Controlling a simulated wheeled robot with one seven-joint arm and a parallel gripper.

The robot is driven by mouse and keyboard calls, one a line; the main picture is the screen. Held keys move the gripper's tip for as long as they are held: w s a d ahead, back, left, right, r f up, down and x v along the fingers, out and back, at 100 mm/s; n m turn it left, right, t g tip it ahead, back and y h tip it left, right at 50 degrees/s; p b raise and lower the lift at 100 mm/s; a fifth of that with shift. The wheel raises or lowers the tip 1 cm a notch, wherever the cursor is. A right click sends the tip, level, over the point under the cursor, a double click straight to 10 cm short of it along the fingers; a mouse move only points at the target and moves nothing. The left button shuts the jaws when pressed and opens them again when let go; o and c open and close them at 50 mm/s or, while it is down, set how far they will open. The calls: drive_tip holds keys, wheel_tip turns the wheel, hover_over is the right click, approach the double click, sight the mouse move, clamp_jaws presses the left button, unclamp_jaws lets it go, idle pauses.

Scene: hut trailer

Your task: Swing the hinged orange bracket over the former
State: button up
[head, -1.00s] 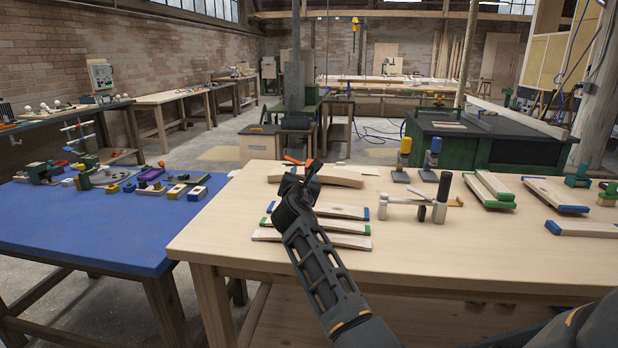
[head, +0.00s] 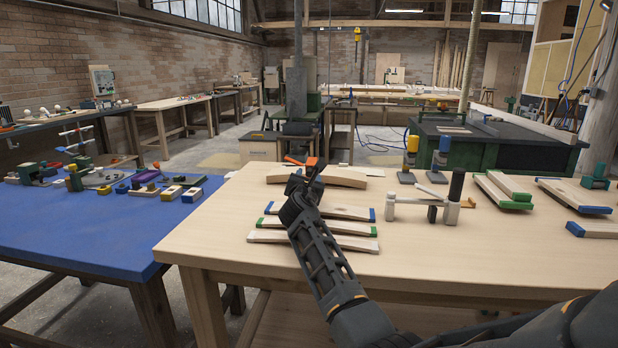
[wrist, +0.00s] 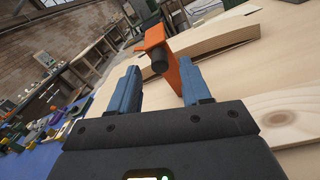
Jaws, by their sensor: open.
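The orange bracket (wrist: 178,62) stands upright at the near end of the curved wooden former (wrist: 215,38) in the wrist view, with a dark round knob on its face. In the head view the bracket (head: 311,161) shows just past my gripper, and the former (head: 345,178) lies at the back of the wooden table. My gripper (wrist: 160,84) is open, its two blue fingers spread toward the bracket. The bracket's lower part lies close to the right finger; I cannot tell if they touch. My wrist hides part of the bracket and former in the head view.
Several end-capped wooden strips (head: 335,227) lie in front of the former on the table (head: 400,265). A small white frame (head: 420,207) and a dark cylinder (head: 456,185) stand to the right. A blue table (head: 75,230) with small parts is at left.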

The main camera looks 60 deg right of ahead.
drive_tip(key=shift+x, duration=1.45)
clamp_jaws()
